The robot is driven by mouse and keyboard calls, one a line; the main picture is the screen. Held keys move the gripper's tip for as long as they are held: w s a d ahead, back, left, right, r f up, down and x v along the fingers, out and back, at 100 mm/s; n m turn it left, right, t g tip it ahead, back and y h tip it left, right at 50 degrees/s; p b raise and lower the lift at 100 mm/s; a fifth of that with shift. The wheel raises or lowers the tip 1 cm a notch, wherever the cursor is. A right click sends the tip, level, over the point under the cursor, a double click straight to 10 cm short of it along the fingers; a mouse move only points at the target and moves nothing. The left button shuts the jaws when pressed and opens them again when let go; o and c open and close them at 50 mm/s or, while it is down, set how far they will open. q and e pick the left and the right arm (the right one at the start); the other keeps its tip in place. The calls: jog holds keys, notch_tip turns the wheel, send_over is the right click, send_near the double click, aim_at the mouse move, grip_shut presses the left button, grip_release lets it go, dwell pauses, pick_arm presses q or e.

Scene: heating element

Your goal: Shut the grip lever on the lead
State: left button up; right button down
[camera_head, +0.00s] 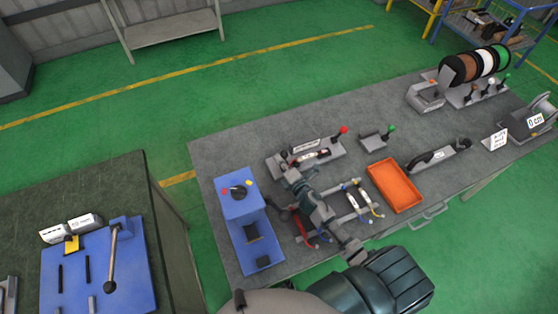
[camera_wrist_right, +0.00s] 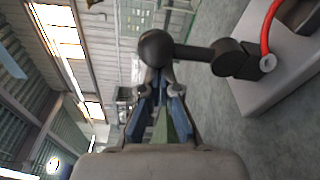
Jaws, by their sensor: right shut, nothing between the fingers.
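A grey fixture (camera_head: 330,151) on the workbench carries a short lead piece (camera_head: 312,156) with red and dark parts. A lever with a red knob (camera_head: 343,130) stands at its right end. My right gripper (camera_head: 286,172) is shut and empty at the left end of this fixture. In the right wrist view a black ball knob (camera_wrist_right: 155,48) on a black lever arm (camera_wrist_right: 200,54) is right at my fingertips (camera_wrist_right: 156,78). A red cable (camera_wrist_right: 268,28) curves beside the lever's pivot. Whether the fingers touch the knob I cannot tell. My left gripper is not in view.
A blue box (camera_head: 238,208) with a black knob stands left of my right arm. Several leads (camera_head: 362,198) lie on a rack beside an orange tray (camera_head: 395,185). A green-knobbed fixture (camera_head: 376,139) and cable spools (camera_head: 480,64) stand farther right. Bare bench (camera_head: 230,148) lies at the back left.

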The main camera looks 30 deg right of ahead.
jog(key=m, duration=0.1)
jog(key=d+m, duration=0.2)
jog(key=m, duration=0.1)
jog(key=shift+d+r+t, duration=0.1)
jog(key=shift+r+t, duration=0.15)
jog(key=shift+t, duration=0.05)
jog(key=d+m, duration=0.1)
jog(key=m, duration=0.1)
jog(key=d+m, duration=0.2)
jog(key=m, duration=0.1)
jog(key=d+f+m+t+h+b, duration=0.1)
jog(key=m, duration=0.2)
jog(key=shift+s+d, duration=0.15)
jog(key=shift+d+f, duration=0.5)
jog(key=shift+d, duration=0.1)
